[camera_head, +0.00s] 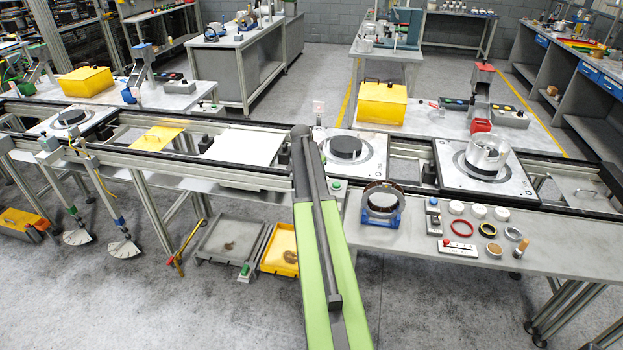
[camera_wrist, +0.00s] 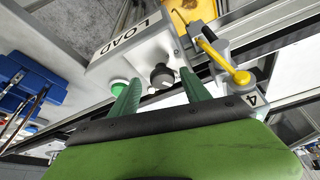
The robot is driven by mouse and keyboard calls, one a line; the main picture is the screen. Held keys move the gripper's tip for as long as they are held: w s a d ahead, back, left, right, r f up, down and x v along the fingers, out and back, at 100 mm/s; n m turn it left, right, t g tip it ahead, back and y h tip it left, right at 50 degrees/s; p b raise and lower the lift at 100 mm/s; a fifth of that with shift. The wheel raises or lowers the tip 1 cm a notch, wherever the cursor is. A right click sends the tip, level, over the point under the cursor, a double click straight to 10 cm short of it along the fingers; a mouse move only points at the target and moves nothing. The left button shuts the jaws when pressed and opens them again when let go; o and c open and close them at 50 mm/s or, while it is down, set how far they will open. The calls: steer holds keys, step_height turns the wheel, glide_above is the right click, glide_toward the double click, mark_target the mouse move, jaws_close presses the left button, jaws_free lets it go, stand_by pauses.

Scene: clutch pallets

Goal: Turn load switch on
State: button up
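In the wrist view, a light grey switch box (camera_wrist: 130,48) carries the label LOAD. A black rotary knob (camera_wrist: 162,75) and a green button (camera_wrist: 119,87) are on its face. My gripper (camera_wrist: 161,77) has two green fingers spread apart. The knob shows in the gap between the fingertips, closer to the right finger; I cannot tell whether either finger touches it. The left finger overlaps the edge of the green button in the picture. The knob's pointer direction is not clear. In the head view, my green arm reaches to the conveyor and my fingertips are hidden.
A yellow lever (camera_wrist: 228,62) sits right of the switch box in the wrist view, near a plate marked 4. A blue part (camera_wrist: 28,88) is at the left. In the head view, pallets with dark discs (camera_head: 345,147) stand on the conveyor, and a grey bench (camera_head: 390,240) is right of my arm.

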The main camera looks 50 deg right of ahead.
steer(key=shift+a+r, duration=0.1)
steer(key=shift+r, duration=0.05)
steer(key=shift+r+p, duration=0.3)
steer(key=shift+p, duration=0.15)
steer(key=p+v, duration=1.5)
steer(key=v, duration=0.1)
steer(key=shift+a+r, duration=0.2)
steer(key=shift+a, duration=0.15)
